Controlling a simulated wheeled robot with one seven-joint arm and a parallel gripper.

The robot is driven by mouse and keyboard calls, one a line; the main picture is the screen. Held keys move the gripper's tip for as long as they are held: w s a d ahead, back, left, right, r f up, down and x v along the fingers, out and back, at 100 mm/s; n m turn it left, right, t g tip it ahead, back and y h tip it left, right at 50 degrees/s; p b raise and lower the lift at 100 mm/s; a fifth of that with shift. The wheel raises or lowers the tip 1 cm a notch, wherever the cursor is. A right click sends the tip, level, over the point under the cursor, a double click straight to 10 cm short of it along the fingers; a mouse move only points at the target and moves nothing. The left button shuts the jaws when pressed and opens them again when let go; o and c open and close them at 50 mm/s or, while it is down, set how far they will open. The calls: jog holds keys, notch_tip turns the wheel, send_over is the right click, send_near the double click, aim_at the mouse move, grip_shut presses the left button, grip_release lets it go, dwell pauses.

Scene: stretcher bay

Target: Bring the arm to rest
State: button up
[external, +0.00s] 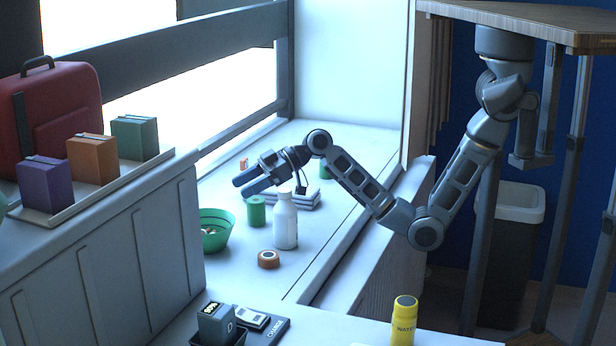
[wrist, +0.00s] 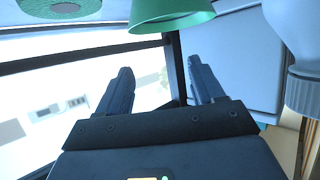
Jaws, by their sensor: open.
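My gripper (external: 246,183) is at the end of my arm, over the white ledge by the window. It is open, with its fingers pointing left and nothing between them. In the wrist view both dark fingers (wrist: 160,82) stand apart, with the window and its dark frame behind the gap. The arm bends down from its mount, then up and out over the ledge. In the external view the gripper appears above a green cylinder (external: 256,211) and a white bottle (external: 285,222); contact is not seen. The bottle shows at the right of the wrist view (wrist: 304,90).
A green bowl (external: 215,236) with small contents, an orange ring (external: 268,259) and a grey stack (external: 297,196) are on the ledge. A dark window rail (external: 190,57) runs behind. Coloured boxes (external: 92,160) and a red case (external: 60,105) stand left. A yellow can (external: 404,318) is in front.

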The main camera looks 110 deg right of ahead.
dwell(0.3)
